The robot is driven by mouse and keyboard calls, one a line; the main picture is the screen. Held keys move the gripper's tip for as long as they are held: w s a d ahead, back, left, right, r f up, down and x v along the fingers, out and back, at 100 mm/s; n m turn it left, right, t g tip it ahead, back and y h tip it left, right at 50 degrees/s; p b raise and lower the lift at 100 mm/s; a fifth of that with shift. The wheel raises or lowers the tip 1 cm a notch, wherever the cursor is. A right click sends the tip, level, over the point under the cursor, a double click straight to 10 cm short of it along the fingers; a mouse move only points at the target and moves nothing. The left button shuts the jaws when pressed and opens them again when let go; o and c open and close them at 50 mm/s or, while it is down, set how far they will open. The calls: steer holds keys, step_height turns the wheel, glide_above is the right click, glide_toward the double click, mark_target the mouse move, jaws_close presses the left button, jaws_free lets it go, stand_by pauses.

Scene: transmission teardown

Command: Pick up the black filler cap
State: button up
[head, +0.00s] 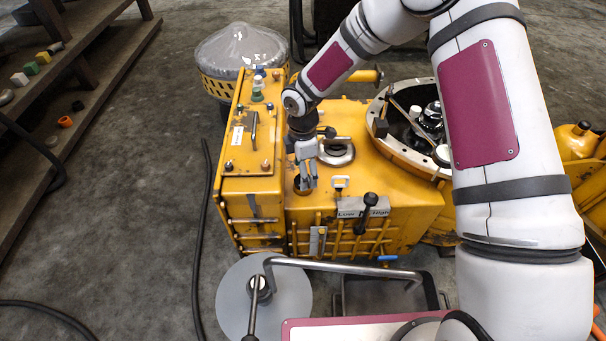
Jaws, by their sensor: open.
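My gripper (307,178) is open and points down over the top of the yellow transmission housing (405,212). A dark round feature (299,186) shows at its fingertips, partly hidden by the fingers. It looks like the black filler cap or its opening; I cannot tell which. I see nothing held between the fingers. I cannot tell if the fingertips touch the dark feature.
A black-knobbed lever (369,205) stands at the Low/High plate, front right. An open round bay (408,130) holds gears at right. A grey disc (235,300) and dark tray (385,296) are in front.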

step_height(320, 180, up, 10)
steer(key=m+p, duration=0.6)
steer(key=f+b, duration=0.1)
steer(key=f, duration=0.1)
steer(key=f+b, duration=0.1)
steer(key=f, duration=0.5)
steer(key=shift+w+a+b, duration=0.1)
steer(key=shift+a+b, duration=0.15)
steer(key=shift+b, duration=0.15)
steer(key=shift+w+d+f+b, duration=0.1)
steer(key=shift+f+b, duration=0.5)
steer(key=shift+f, duration=0.8)
steer(key=shift+d+f+b, duration=0.1)
steer(key=shift+f+b, duration=0.5)
steer(key=shift+f, duration=0.75)
steer(key=shift+c, duration=0.5)
steer(key=c, duration=1.4)
steer(key=shift+r, duration=0.1)
steer(key=shift+r, duration=0.1)
